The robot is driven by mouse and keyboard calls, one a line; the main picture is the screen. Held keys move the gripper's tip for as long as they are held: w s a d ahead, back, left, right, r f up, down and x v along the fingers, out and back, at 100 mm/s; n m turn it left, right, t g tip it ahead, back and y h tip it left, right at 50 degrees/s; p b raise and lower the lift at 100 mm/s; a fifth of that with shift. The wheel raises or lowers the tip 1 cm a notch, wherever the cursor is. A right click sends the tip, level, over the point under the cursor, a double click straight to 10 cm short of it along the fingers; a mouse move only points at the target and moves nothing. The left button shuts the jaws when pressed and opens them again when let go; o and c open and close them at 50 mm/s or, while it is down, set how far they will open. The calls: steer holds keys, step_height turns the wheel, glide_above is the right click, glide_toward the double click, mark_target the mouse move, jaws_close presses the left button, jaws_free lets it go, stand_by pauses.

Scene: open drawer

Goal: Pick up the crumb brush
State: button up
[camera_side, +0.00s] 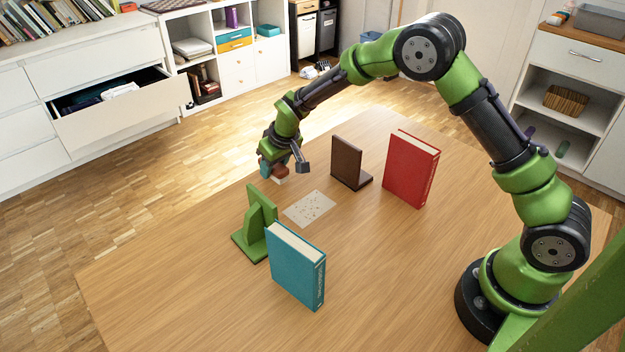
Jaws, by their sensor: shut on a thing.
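The crumb brush (281,171) shows as a small reddish-brown block with a pale underside. It is at the far left part of the table, behind the crumb-strewn sheet. My gripper (277,163) points down and is shut on the brush. The fingers and wrist hide part of it. I cannot tell whether the brush touches the table or is just above it. The pale sheet with dark crumbs (309,208) lies flat on the table in front of the gripper.
A green bookend (257,222) and a teal book (297,268) stand front left of the crumbs. A brown bookend (347,165) and a red book (410,169) stand to the right. The table's front (190,300) is clear. An open drawer (122,115) is beyond, at left.

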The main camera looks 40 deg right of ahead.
step_height(320, 180, up, 3)
steer(key=shift+s+f, duration=0.15)
steer(key=s, duration=0.5)
steer(key=s+d, duration=0.1)
steer(key=s, duration=0.4)
steer(key=s+r, duration=0.1)
steer(key=s, duration=0.4)
steer(key=shift+s+d, duration=0.35)
steer(key=shift+d, duration=0.05)
